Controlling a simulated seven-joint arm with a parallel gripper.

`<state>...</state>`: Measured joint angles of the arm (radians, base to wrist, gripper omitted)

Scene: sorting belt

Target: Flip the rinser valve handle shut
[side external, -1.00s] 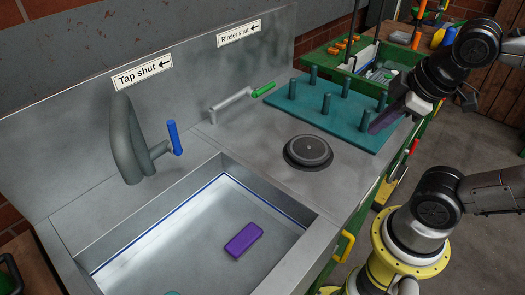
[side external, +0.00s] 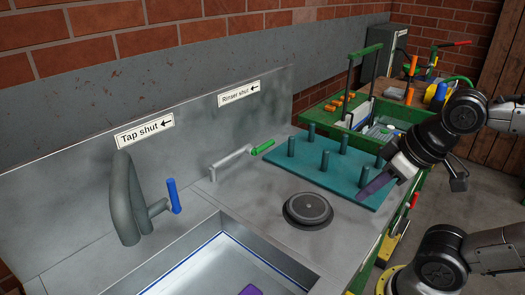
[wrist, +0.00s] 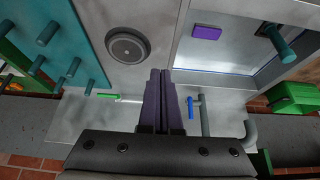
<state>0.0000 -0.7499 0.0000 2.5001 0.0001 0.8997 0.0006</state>
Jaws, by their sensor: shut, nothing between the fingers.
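The rinser valve handle has a green grip (side external: 263,147) at the end of a grey pipe (side external: 230,162). It points right, opposite to the left arrow on the "Rinser shut" sign (side external: 239,94) behind it. In the wrist view the green grip (wrist: 108,96) lies left of my fingers. My gripper (side external: 365,193) is shut and empty, its purple fingers over the right front part of the teal peg board, well to the right of the handle. In the wrist view the closed fingers of my gripper (wrist: 160,73) point at the counter, touching nothing visible.
The teal peg board (side external: 312,172) with several upright pegs lies right of the handle. The tap with blue handle (side external: 173,195) and the sink are left. Bare counter (side external: 255,185) lies before the handle.

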